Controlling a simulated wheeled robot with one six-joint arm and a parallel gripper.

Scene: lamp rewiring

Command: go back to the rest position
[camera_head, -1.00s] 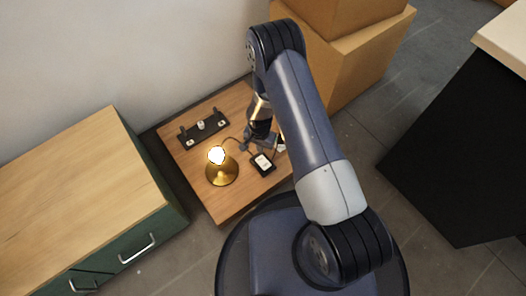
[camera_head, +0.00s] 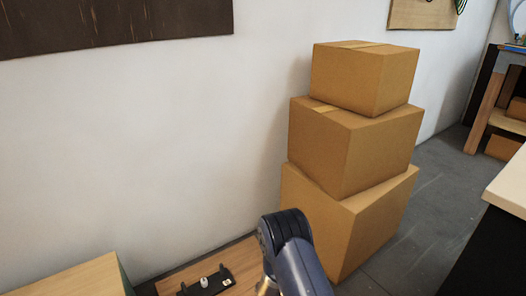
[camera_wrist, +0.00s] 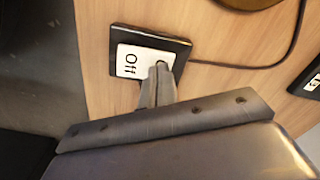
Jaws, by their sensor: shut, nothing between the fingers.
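My gripper (camera_wrist: 160,80) is shut and empty in the wrist view. Its fingertips are over the right side of a black switch box (camera_wrist: 180,45) with a white rocker plate (camera_wrist: 133,62) marked "Off". I cannot tell whether the tips touch it. A dark cord runs from the box over the wooden table top (camera_wrist: 215,85). A dark round edge at the top of the wrist view may be the lamp base (camera_wrist: 250,2).
In the head view, a black holder (camera_head: 192,290) stands on the table (camera_head: 238,258) by the wall. Three stacked cardboard boxes (camera_head: 350,150) rise just behind and right of my arm. A cabinet (camera_head: 75,280) is at lower left, a dark counter with a pale top (camera_head: 512,185) at right.

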